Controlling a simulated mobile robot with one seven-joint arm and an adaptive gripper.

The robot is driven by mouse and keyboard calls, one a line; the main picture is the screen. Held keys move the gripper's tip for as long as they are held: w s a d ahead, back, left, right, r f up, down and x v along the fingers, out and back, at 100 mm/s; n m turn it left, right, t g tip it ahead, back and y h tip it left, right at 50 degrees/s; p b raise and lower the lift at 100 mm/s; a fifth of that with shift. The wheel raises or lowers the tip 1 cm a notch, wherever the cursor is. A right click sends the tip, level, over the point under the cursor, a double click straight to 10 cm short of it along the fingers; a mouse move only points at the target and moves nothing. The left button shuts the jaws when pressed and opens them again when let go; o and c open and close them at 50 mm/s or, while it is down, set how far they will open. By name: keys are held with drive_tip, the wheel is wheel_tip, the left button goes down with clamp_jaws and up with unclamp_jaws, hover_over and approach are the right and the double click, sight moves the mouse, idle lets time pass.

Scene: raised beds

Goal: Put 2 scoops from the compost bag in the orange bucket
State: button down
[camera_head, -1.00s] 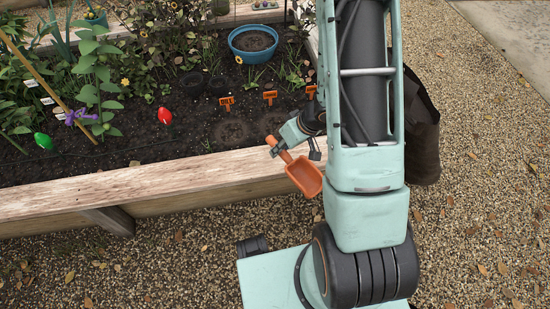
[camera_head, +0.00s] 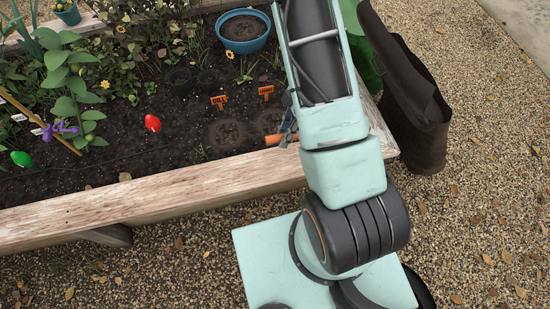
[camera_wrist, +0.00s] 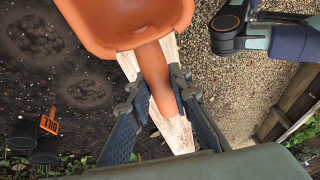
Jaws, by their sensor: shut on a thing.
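My gripper (camera_wrist: 160,92) is shut on the handle of an orange scoop (camera_wrist: 120,20). The scoop's bowl fills the top of the wrist view, cut off by the edge; the part of its inside that shows is bare orange. A green thing (camera_head: 362,45) is partly hidden behind my arm. I see no orange bucket.
A wooden bed edge (camera_head: 150,205) runs across the front. Gravel (camera_head: 480,190) lies open at the right.

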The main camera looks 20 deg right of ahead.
drive_tip(key=shift+s, duration=0.1)
drive_tip(key=a+f+b, duration=0.2)
drive_tip(key=a+f, duration=0.1)
drive_tip(key=a, duration=0.1)
drive_tip(key=a+f+b, duration=0.1)
drive_tip(key=a+f, duration=0.2)
drive_tip(key=a, duration=0.1)
drive_tip(key=a+f+b, duration=0.2)
drive_tip(key=a+f, duration=0.1)
drive_tip(key=a, duration=0.2)
drive_tip(key=shift+a+b, duration=0.1)
drive_tip(key=shift+b, duration=0.2)
drive_tip(key=shift+a+f, duration=0.2)
drive_tip(key=shift+f, duration=0.7)
drive_tip(key=shift+a+f, duration=0.2)
drive_tip(key=shift+f, duration=0.7)
drive_tip(key=c, duration=1.8)
unclamp_jaws()
drive_tip(key=shift+o, duration=0.2)
drive_tip(key=shift+f+b, duration=0.2)
drive_tip(key=shift+b, duration=0.3)
drive_tip(key=shift+f+b, duration=0.15)
drive_tip(key=shift+b, duration=0.25)
drive_tip(key=d+p+v, duration=0.1)
drive_tip(key=p+v, duration=0.4)
drive_tip(key=v, duration=0.6)
drive_tip(key=shift+s, duration=0.3)
drive_tip(key=shift+f, duration=0.1)
